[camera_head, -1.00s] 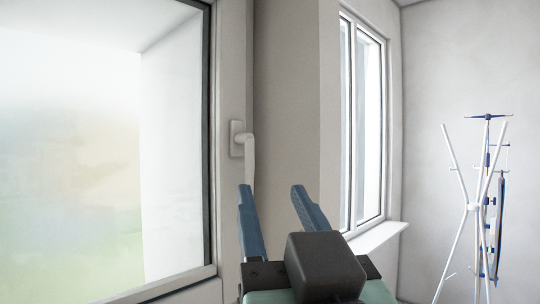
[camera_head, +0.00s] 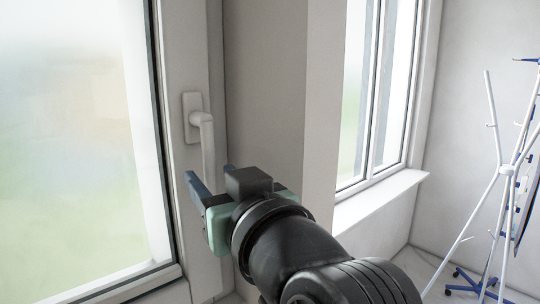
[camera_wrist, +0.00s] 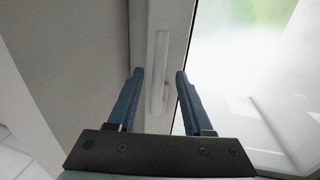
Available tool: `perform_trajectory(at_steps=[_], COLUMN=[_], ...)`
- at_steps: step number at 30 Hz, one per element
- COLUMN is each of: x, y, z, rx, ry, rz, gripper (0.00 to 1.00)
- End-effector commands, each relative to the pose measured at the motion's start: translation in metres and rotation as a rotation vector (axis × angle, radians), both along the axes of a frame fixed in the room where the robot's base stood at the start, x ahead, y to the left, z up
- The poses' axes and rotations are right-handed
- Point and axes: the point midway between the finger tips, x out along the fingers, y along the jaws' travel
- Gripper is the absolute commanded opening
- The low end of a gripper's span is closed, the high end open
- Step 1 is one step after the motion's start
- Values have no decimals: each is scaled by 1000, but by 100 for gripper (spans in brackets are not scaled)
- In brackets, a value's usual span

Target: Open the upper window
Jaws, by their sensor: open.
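The near window (camera_head: 75,130) fills the left of the head view, with its pale frame upright. Its white handle (camera_head: 207,140) sits on that frame and its lever hangs down. My gripper (camera_head: 209,178) is open just below and in front of the lever's lower end. In the wrist view, the handle (camera_wrist: 162,60) lies between the two blue fingers of my gripper (camera_wrist: 158,74), lengthwise with them. I cannot tell whether either finger touches it. The near window's glass (camera_wrist: 250,70) shows at the right of the wrist view. The window looks closed.
A second window (camera_head: 380,90) with a white sill (camera_head: 375,200) stands beyond a beige wall section (camera_head: 265,80). A white and blue coat stand (camera_head: 506,170) is at the far right. Some floor shows between.

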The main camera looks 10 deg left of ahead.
Motion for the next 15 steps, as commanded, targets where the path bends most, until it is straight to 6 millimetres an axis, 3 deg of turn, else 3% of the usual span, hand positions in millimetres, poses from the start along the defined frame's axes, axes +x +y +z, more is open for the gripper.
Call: perform_trajectory(at_steps=[6, 15], x=[19, 22], y=[17, 19], z=[1, 0], rx=[-1, 0], ry=[1, -1], rz=[1, -1], gripper=[51, 51])
